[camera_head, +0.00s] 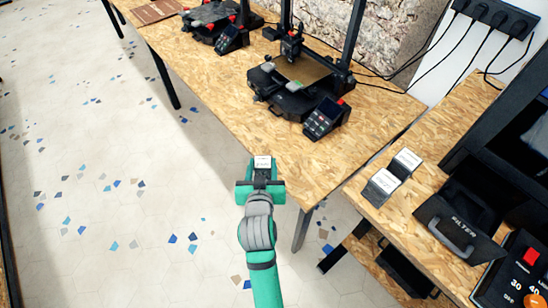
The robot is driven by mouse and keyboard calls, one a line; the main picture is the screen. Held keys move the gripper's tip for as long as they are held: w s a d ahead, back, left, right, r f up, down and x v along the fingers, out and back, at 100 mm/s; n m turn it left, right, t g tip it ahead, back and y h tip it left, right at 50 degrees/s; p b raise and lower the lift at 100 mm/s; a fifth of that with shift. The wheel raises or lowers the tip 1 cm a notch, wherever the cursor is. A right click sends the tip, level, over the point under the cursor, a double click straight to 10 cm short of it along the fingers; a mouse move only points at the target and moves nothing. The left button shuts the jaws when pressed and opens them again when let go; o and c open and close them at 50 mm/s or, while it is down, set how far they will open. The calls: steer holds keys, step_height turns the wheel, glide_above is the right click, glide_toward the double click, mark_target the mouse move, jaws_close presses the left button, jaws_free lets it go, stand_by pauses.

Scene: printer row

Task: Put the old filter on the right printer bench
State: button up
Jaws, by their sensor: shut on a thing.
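My gripper (262,166) is shut on a small block with a white top and dark sides, which I take to be the old filter (262,161). The fingers partly hide it. It shows at the near edge of the wood-chip printer bench (370,136), close to its near corner. I cannot tell how high above the bench top it is. A black 3D printer (290,75) with a tan bed stands on this bench, its control box (326,118) at the front right.
Two white-topped blocks (382,186) (406,161) sit on the side bench (372,214) at right, near a dark panel marked FILTER (460,224). Another printer (212,22) stands farther left. The bench top between my gripper and the near printer is clear.

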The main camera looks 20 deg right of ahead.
step_height(320, 180, up, 5)
steer(key=s+d+m+h, duration=0.1)
steer(key=s+d, duration=0.2)
steer(key=shift+w+d+f, duration=0.7)
steer(key=shift+w+f, duration=1.45)
steer(key=shift+w, duration=0.1)
steer(key=shift+w+d+f, duration=0.65)
steer(key=shift+w+f, duration=1.5)
steer(key=shift+w, duration=0.1)
steer(key=shift+w+d+f, duration=0.7)
steer(key=shift+w+f, duration=1.45)
steer(key=shift+w, duration=0.1)
steer(key=shift+f+g, duration=0.1)
steer(key=shift+g, duration=0.2)
steer(key=o, duration=1.1)
